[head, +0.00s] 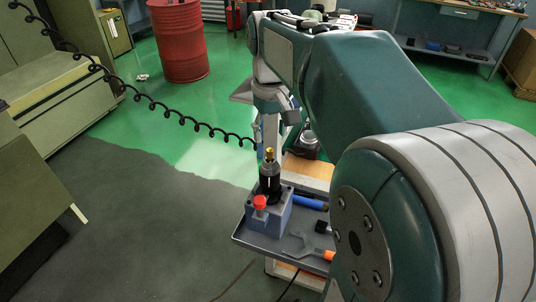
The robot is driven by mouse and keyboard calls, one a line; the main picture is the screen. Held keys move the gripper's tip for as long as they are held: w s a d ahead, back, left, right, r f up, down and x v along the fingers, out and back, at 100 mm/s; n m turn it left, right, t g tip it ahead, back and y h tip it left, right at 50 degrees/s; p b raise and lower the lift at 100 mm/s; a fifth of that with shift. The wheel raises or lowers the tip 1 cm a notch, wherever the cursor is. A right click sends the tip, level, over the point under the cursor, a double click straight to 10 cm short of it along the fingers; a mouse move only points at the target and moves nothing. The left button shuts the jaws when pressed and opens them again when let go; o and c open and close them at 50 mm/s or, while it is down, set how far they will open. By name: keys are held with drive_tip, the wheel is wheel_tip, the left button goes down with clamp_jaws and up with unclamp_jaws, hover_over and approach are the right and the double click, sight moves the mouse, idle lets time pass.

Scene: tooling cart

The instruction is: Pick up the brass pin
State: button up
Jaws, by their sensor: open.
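The block stands on a grey cart tray (256,243). A black coiled cable (152,103) hangs at the left. A red drum (179,40) stands farther back.

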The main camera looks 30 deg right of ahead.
sight(270, 149)
wheel_tip(270, 149, down, 5)
drive_tip(key=shift+w+f, duration=0.1)
drive_tip(key=shift+f, duration=0.1)
clamp_jaws()
